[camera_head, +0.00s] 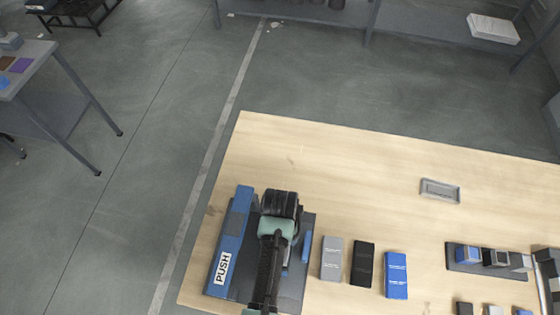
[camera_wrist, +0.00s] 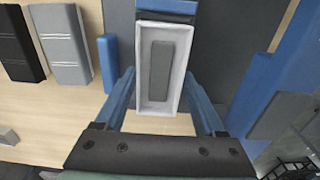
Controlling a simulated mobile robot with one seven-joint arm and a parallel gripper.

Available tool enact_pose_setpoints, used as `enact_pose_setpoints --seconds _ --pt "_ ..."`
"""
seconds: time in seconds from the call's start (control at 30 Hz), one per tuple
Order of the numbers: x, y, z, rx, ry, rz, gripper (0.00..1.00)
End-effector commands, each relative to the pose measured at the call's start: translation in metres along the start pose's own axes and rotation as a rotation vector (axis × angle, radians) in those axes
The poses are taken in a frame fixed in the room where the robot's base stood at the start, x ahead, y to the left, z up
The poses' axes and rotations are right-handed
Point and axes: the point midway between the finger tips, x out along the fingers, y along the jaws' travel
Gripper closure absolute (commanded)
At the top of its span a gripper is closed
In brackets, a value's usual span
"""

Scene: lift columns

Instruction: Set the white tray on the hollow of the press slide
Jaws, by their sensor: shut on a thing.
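My gripper (camera_wrist: 164,88) is shut on the white tray (camera_wrist: 174,103), with one blue finger along each long side in the wrist view. The tray is a narrow rectangular box with raised walls and a grey rectangle showing inside it. The press has a dark base plate (camera_wrist: 232,40) and a long blue bar (camera_wrist: 285,75). In the head view the bar (camera_head: 232,245) bears a PUSH label. My gripper (camera_head: 279,212) is over the press there and hides the tray. A blue part (camera_wrist: 165,10) lies at the tray's far end. The hollow and any contact with it cannot be made out.
A small blue upright (camera_head: 306,246) stands at the plate's right edge. Grey (camera_head: 332,258), black (camera_head: 363,263) and blue (camera_head: 396,275) boxes stand right of it. A grey tray (camera_head: 440,193) and a dark rack (camera_head: 465,267) lie farther right. The table's back is mostly clear.

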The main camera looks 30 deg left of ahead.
Motion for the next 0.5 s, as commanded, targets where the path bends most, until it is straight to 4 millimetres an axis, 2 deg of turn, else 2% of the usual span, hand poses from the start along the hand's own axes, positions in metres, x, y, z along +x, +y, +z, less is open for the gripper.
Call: enact_pose_setpoints --seconds 0.5 --pt "0.0081 0.0001 0.0001 0.000 0.000 0.000 0.85"
